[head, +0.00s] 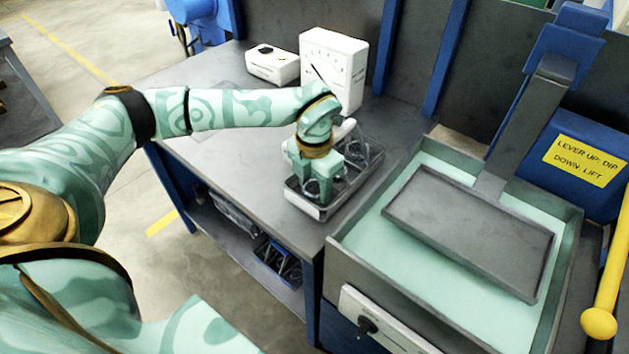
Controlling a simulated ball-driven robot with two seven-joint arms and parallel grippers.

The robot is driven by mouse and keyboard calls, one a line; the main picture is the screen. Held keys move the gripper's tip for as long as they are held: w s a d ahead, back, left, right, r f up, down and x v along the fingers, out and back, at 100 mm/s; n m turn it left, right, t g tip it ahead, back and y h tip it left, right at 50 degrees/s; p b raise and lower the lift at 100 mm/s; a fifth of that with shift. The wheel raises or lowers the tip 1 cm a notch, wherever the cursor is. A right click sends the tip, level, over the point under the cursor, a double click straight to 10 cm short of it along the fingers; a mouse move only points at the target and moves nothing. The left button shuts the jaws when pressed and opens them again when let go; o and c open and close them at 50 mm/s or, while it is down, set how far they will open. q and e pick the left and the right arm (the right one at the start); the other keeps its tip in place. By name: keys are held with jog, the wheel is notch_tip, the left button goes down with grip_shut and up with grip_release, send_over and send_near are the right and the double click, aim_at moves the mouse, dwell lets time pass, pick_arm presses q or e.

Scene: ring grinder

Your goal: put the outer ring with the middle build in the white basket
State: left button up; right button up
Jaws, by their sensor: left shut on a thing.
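Other thin metal rings (371,150) stand in the tray behind and to the right of the gripper. Their differences are too small to tell. My right gripper is not in view.
A white upright box (335,58) and a small white device (272,64) stand at the back of the workbench (232,150). To the right is a green-liquid tank (400,262) with a grey lever plate (470,232). A yellow-handled lever (606,290) stands far right.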

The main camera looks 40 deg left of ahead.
pick_arm(q)
jog(key=shift+s+f, duration=0.15)
jog(key=shift+f, duration=0.05)
jog(key=o, duration=1.1)
jog(key=shift+s+f, duration=0.1)
notch_tip(320, 180, up, 14)
jog(key=p, duration=0.3)
jog(key=shift+f, duration=0.25)
jog(key=shift+w, duration=0.2)
